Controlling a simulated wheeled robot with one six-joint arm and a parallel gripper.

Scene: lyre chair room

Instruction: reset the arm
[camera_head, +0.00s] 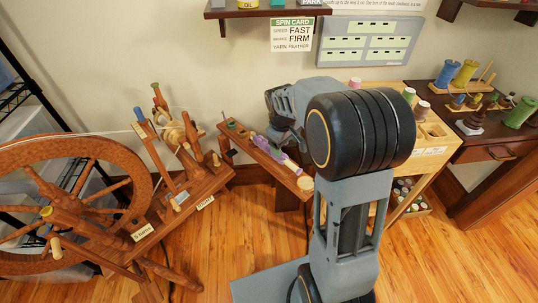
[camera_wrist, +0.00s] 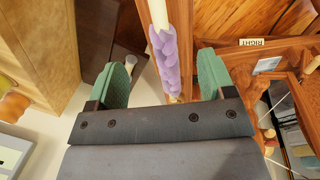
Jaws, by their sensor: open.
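My arm (camera_head: 345,230) rises in the right-centre of the head view and bends over the narrow wooden bench. In the wrist view my gripper (camera_wrist: 161,78) is open, its two green fingers wide apart with nothing held between them. A pale rod wrapped in lumpy purple fibre (camera_wrist: 165,50) shows beyond and between the fingers, apart from both. In the head view the purple fibre (camera_head: 290,163) lies along the bench (camera_head: 240,136), just below my wrist. My fingers cannot be made out in the head view.
A spinning wheel (camera_head: 140,170) stands on the left. A pale wooden cabinet (camera_head: 432,150) with spools stands right of my arm, a dark table (camera_head: 480,152) farther right. A dark wall shelf (camera_head: 235,13) hangs above. Wood floor (camera_head: 440,250) is clear at lower right.

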